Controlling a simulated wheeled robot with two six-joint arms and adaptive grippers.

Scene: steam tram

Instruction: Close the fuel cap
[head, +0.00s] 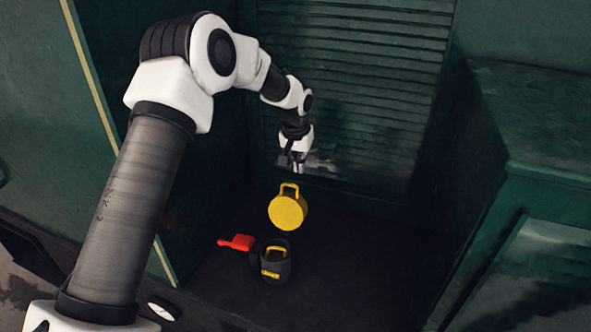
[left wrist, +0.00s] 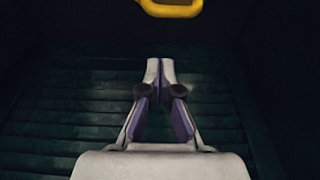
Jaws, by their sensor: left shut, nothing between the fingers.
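A yellow round fuel cap (head: 287,213) with a loop handle stands tilted up, open, above a dark filler neck (head: 276,268) with a yellow label and a yellow inner rim. The cap's handle (left wrist: 170,9) also shows at the top edge of the left wrist view. My left gripper (head: 297,170) is shut and empty, just above and behind the cap in the head view, apart from its handle. The gripper's fingertips (left wrist: 161,62) meet in the left wrist view. My right gripper is not in view.
A red lever (head: 237,242) sticks out left of the filler neck. A green slatted wall (head: 350,90) rises behind, a green panel stands on the left, and a green cabinet (head: 530,220) stands on the right. The dark floor right of the neck is clear.

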